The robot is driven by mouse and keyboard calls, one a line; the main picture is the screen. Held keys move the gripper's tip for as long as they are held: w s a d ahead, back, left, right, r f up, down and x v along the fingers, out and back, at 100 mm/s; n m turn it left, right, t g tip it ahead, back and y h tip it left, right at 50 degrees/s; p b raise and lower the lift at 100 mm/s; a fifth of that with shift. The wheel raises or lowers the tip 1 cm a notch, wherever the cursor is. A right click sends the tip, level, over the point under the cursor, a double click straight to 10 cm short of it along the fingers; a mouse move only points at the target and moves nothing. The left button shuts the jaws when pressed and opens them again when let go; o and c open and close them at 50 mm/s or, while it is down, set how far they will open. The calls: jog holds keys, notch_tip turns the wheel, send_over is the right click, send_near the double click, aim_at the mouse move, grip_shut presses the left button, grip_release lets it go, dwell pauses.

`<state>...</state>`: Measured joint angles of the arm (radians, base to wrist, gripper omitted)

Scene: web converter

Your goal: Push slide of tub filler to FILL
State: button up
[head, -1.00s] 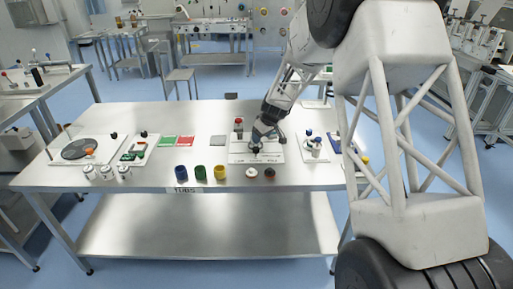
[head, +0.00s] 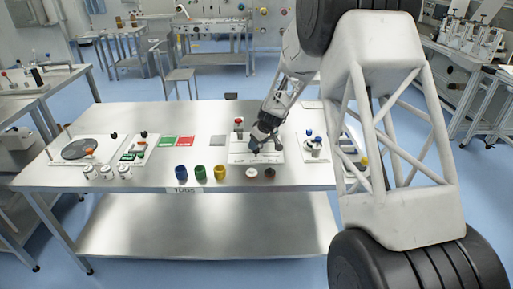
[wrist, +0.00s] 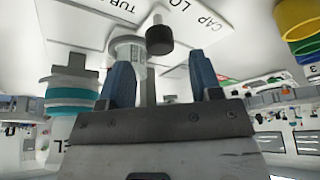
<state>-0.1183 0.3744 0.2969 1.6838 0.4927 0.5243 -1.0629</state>
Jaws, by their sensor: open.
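The tub filler appears to be the white plate (head: 238,158) near the right of the table, with a dark and red upright part (head: 239,125) at its back. My gripper (head: 256,149) is low over this plate and hides part of it. In the wrist view my gripper (wrist: 160,62) is open, with two blue fingers. A thin grey bar (wrist: 150,92) shows between the fingers. I cannot tell whether a finger touches the slide.
Blue (head: 183,170), green (head: 200,172) and yellow (head: 219,172) tubs stand along the front edge. Two small capped items (head: 252,173) stand in front of the plate. Another small station (head: 315,149) is close on the right.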

jog(key=shift+x, duration=1.75)
jog(key=shift+d, duration=0.1)
grip_shut()
